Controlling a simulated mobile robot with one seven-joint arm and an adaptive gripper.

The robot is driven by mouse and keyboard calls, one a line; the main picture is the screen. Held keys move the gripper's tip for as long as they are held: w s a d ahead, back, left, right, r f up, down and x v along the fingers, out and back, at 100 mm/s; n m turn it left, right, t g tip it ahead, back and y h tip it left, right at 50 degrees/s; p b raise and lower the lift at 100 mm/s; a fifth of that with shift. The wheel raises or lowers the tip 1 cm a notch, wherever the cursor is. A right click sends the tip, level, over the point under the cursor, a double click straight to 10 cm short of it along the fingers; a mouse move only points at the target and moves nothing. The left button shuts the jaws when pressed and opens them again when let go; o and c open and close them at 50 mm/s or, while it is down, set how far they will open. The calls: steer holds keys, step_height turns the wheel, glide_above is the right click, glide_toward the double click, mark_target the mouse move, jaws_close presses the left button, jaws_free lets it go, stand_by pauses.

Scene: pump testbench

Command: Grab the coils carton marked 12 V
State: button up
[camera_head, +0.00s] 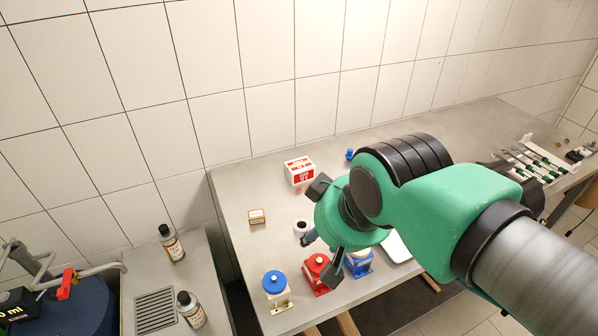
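A red and white carton (299,171) stands on the grey bench near the tiled wall. A small tan box (257,216) with a dark label lies to its left and nearer. The print on both is too small to read, so I cannot tell which is marked 12 V. My gripper (320,258) hangs over the bench, pointing down, to the right of the tan box and nearer than the red and white carton. Its two dark fingers are apart and I see nothing between them. My arm hides part of the bench to the right.
Blue-topped (276,290), red (317,272) and blue (358,263) pump-like units stand along the front edge. Bottles (172,243) stand on the lower left bench. Bench space around the tan box is clear.

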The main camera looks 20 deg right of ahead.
steer(key=o, duration=1.5)
steer(key=shift+o, duration=0.2)
steer(key=w+d+r+g+p, duration=0.1)
steer(key=w+d+r+p, duration=0.2)
steer(key=w, duration=1.1)
steer(key=w+d+r+g+p, duration=0.2)
steer(key=w+d, duration=0.1)
steer(key=w, duration=1)
steer(key=w+d+f+g+p, duration=0.1)
steer(key=w+d+f+p, duration=0.1)
steer(key=w+d+f, duration=0.3)
steer(key=w+d+f+g+p, duration=0.1)
steer(key=w+d+f+p, duration=0.2)
steer(key=w+f, duration=0.9)
steer(key=w+d, duration=0.3)
steer(key=w, duration=0.1)
steer(key=shift+w+d+n+g, duration=0.2)
steer(key=shift+w+n+g, duration=0.1)
steer(key=shift+w, duration=0.1)
